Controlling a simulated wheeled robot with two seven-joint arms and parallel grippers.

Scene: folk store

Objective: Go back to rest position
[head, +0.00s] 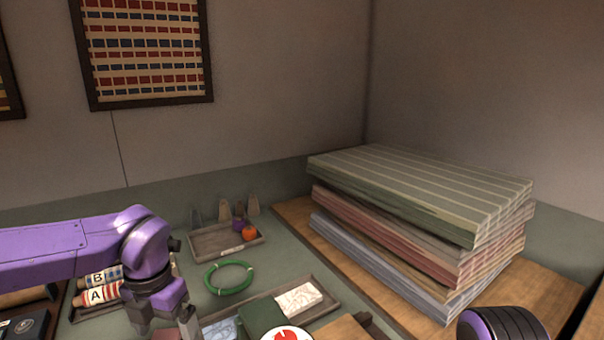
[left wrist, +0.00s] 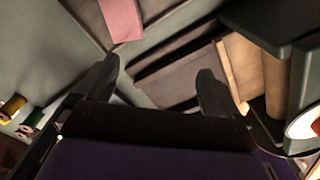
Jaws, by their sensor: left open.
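My left gripper (head: 165,322) hangs at the lower left of the head view, at the end of my purple arm. Its fingers point down over the table and stand apart, with nothing between them. In the left wrist view the two dark fingers (left wrist: 156,82) are also spread and empty, with grey-brown flat surfaces beyond them. A purple and black rounded part of my own body shows at the bottom right of the head view. My right gripper is not in view.
Rolls lettered A and B (head: 103,294) lie left of the left gripper. A green ring (head: 207,279) and a small tray (head: 194,247) with an orange ball (head: 249,233) lie right of it. Stacked striped textiles (head: 420,195) fill the right side. A framed textile (head: 91,60) hangs behind.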

